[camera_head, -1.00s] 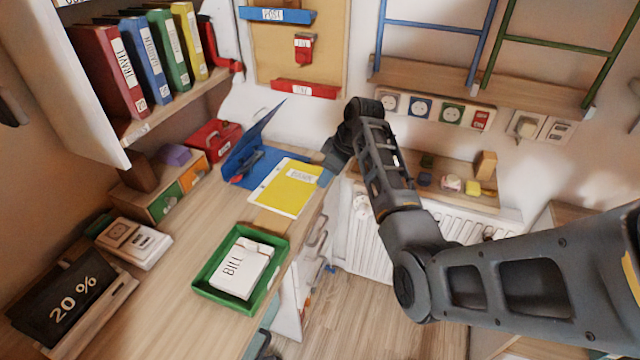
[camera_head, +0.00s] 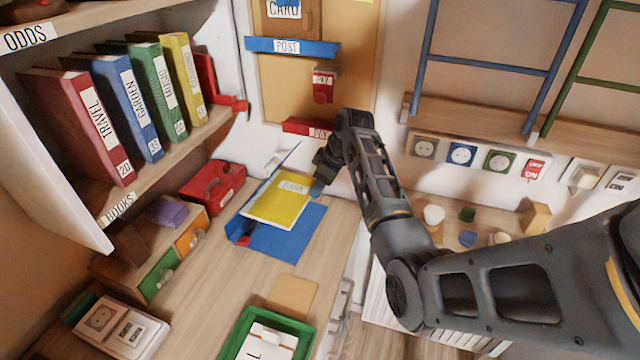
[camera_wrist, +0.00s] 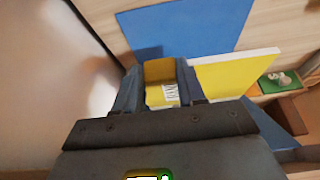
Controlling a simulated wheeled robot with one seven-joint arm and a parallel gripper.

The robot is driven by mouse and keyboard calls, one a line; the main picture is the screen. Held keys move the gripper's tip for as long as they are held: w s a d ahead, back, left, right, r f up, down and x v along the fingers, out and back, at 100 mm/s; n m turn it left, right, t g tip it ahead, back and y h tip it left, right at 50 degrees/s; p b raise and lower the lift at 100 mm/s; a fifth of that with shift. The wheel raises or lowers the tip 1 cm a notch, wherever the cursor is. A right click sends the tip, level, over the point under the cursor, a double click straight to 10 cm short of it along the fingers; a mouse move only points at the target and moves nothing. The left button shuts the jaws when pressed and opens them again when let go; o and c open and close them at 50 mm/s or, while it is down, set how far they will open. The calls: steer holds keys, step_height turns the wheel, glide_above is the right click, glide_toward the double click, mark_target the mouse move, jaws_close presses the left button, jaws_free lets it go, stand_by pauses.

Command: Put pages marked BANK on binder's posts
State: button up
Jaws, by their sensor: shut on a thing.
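The yellow pages (camera_head: 280,199), with a white label that seems to read BANK, are held by their right end in my gripper (camera_head: 318,187). They are tilted and hang over the open blue binder (camera_head: 292,240) on the desk; whether they touch it I cannot tell. The pages hide much of the binder, and its posts are not visible. A bit of red shows at the binder's left edge. In the wrist view, my gripper (camera_wrist: 160,88) is shut on the yellow pages (camera_wrist: 235,72), with the blue binder's flat cover (camera_wrist: 190,30) beyond.
A red case (camera_head: 213,186) stands behind left of the binder. A green tray (camera_head: 233,340) with a white paper stack and a tan card (camera_head: 291,296) lie in front. A shelf of books (camera_head: 95,125) overhangs the left. Desk between binder and tray is mostly clear.

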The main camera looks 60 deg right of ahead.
steer(key=shift+f, duration=0.15)
stand_by(0.3)
steer(key=shift+f+b, duration=2.15)
steer(key=shift+f, duration=0.6)
steer(key=shift+p, duration=0.6)
steer(key=shift+f+b, duration=1.45)
steer(key=shift+f, duration=0.75)
steer(key=o, duration=1.1)
steer(key=shift+o, duration=0.2)
steer(key=shift+r, duration=0.1)
steer(key=v, duration=0.7)
steer(key=shift+r, duration=0.25)
